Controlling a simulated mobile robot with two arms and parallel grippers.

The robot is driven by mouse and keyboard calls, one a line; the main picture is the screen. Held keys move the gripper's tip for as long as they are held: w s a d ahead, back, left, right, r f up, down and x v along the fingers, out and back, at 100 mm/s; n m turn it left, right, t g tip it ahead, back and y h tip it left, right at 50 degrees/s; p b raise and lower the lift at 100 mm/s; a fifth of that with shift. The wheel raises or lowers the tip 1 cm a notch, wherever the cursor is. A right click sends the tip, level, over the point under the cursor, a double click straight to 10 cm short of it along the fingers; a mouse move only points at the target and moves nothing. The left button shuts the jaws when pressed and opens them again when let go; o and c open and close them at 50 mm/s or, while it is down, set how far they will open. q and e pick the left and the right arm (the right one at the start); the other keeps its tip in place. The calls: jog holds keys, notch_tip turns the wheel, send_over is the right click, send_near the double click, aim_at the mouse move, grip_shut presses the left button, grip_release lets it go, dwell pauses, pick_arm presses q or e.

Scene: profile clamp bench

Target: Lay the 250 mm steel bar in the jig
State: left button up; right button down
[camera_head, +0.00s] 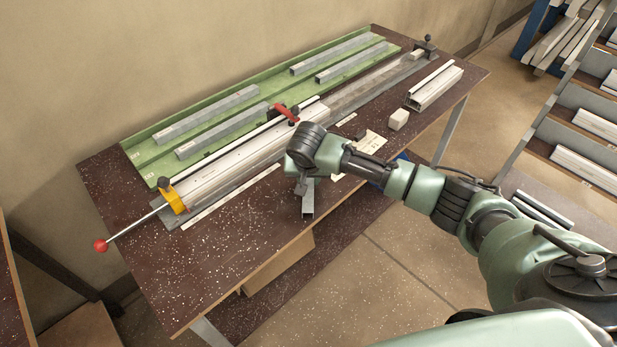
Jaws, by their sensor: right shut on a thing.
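The jig (345,103) lies along the table, with a red lever clamp (287,113), a yellow clamp block (173,199) and a red-knobbed push rod (130,230). A long pale profile (235,154) lies in its left part; its right part looks mostly bare grey. My right gripper (303,185) is shut on a grey metal bar (308,207) in front of the jig, near the table's front edge. The bar's end points towards me; its length is foreshortened and partly hidden, and no size mark is readable. My left gripper is out of view.
A green tray (147,172) behind the jig holds several grey bars (205,115). The table's front-left area is clear. Stocked racks (575,130) stand at the far right.

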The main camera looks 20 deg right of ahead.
jog(key=c, duration=1.5)
grip_release()
jog(key=shift+f, duration=0.1)
jog(key=shift+c, duration=0.2)
jog(key=o, duration=0.4)
